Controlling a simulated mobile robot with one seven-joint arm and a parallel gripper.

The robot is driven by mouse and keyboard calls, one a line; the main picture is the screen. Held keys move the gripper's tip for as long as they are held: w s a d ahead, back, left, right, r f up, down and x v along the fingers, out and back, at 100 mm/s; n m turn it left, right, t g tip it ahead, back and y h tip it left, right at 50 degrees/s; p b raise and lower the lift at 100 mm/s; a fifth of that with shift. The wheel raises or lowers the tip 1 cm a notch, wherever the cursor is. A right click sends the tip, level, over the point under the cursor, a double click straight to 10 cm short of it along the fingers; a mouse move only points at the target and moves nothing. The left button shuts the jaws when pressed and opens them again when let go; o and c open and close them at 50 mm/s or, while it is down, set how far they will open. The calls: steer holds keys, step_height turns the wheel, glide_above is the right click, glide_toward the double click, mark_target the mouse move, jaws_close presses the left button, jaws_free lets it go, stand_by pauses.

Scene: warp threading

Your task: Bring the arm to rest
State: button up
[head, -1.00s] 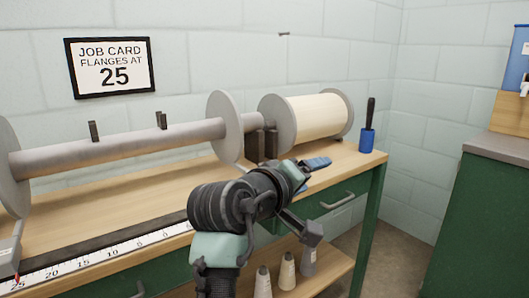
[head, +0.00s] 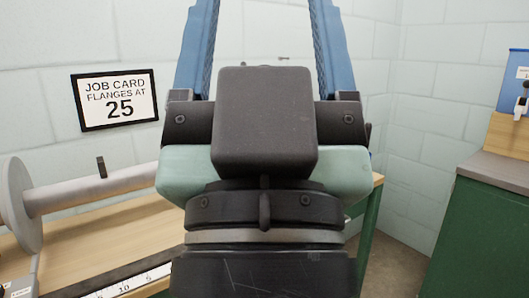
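My gripper (head: 262,40) fills the middle of the head view, close to the camera and pointing up. Its two blue fingers stand wide apart, with only wall showing between them. The fingertips are cut off by the top edge. I see nothing held between the visible parts of the fingers. The dark wrist and pale green housing hide the middle of the bench behind them.
The grey shaft (head: 95,190) with its left flange (head: 20,205) lies above the wooden bench (head: 75,255). A scale (head: 145,281) runs along the front. The job card (head: 115,99) hangs on the wall. A green cabinet (head: 485,235) stands at right.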

step_height(320, 180, up, 29)
steer(key=p, duration=2.6)
steer(key=shift+p, duration=0.35)
